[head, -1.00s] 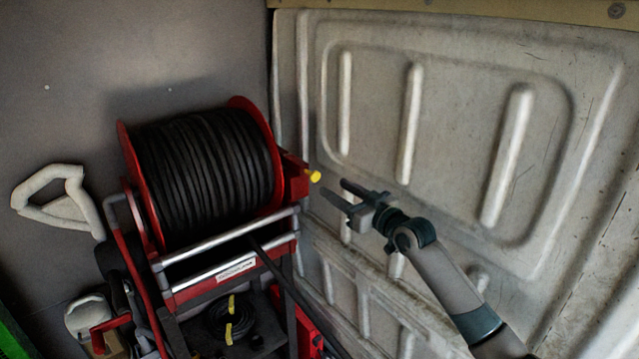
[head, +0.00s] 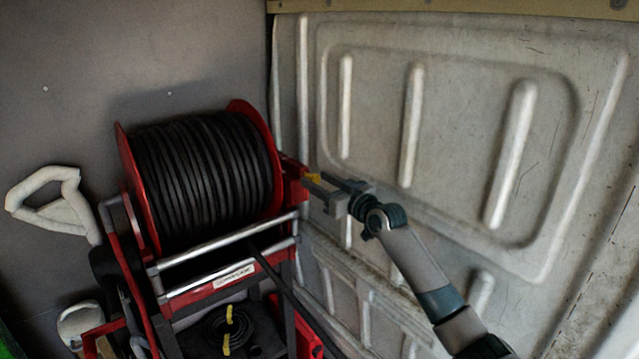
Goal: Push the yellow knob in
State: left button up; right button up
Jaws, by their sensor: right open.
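The yellow knob (head: 313,178) sticks out from the right side of the red reel frame, beside the black hose drum (head: 203,172). My right gripper (head: 312,183) is open, its two fingers pointing left at the knob. The fingertips are at the knob and partly cover it. I cannot tell whether they touch it or are around it. My left gripper is not in view.
The pale ribbed wall panel (head: 455,130) stands close behind and right of my right arm. Silver rails (head: 225,240) cross the reel's front. A white handle (head: 55,205) is at the left, and a coiled black cable (head: 228,328) lies below the reel.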

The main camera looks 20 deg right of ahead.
grip_shut()
jog(key=shift+w+a+f+b, duration=0.1)
jog(key=shift+w+b, duration=0.35)
jog(key=shift+b, duration=0.15)
jog(key=shift+w+a+b, duration=0.15)
jog(key=shift+w+b, duration=0.25)
jog(key=shift+w, duration=0.2)
jog(key=shift+r, duration=0.25)
jog(key=shift+c, duration=1.4)
grip_release()
jog(key=shift+o, duration=1.4)
jog(key=shift+w+a+f, duration=0.15)
jog(key=shift+w, duration=0.05)
jog(key=shift+s, duration=0.1)
